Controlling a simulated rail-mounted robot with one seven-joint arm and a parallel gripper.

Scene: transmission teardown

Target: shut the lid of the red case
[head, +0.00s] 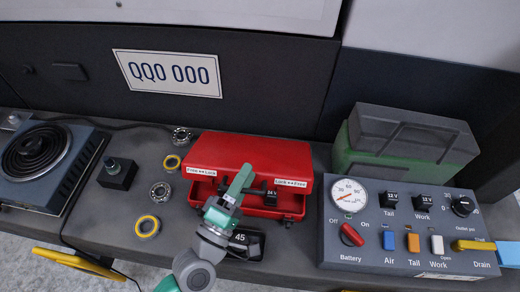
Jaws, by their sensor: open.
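The red case (292,211) sits on the grey bench at the middle of the head view. Its red lid (255,150) hangs over the base at a slant, with a gap at the front where the dark inside and some contents show. Two white labels are on the lid's front edge. My gripper (242,180) is open, with green fingers, at the front of the case, overlapping the lid's front edge in the picture. I cannot tell whether it touches the lid. My gripper and wrist hide part of the case's front left.
Left of the case are bearings and yellow rings (147,226), a black block with a knob (117,173) and a hot plate (48,160). A black block marked 45 (246,243) lies in front. A control panel (400,225) and a green box (360,160) stand right.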

